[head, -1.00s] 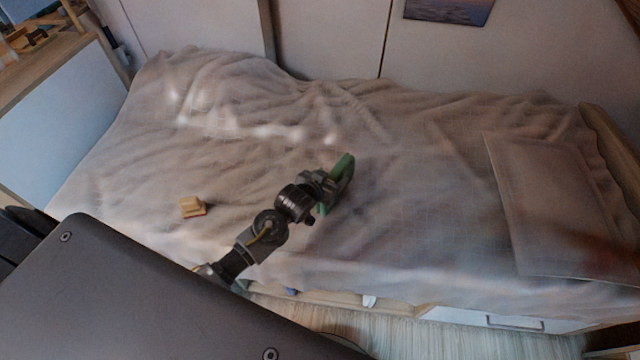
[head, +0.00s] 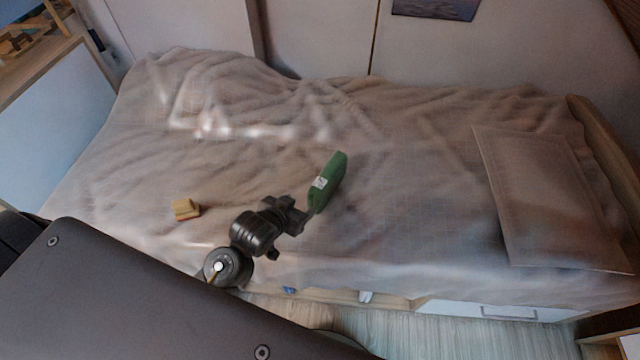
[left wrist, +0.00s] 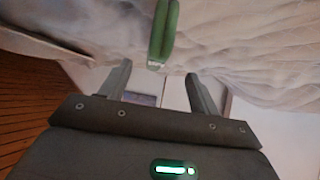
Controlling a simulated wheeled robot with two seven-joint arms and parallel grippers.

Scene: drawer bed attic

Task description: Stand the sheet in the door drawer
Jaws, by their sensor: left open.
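A green folded item (head: 328,182) with a small white label, likely the sheet, is on the beige bed cover near the middle of the bed. My left gripper (head: 296,218) is open and empty, just to its lower left and apart from it. In the left wrist view the green item (left wrist: 164,30) lies beyond the two spread fingers (left wrist: 158,74), its labelled end toward them. Below the bed's front edge, a white drawer front (head: 470,309) with a handle shows at the right. My right gripper is not in view.
A small yellowish block (head: 186,208) lies on the bed cover (head: 410,200) to the left. A flat beige pillow (head: 550,205) lies at the right. Small blue and white things (head: 365,297) show under the bed's front edge. Wooden floor (head: 400,335) is visible in front.

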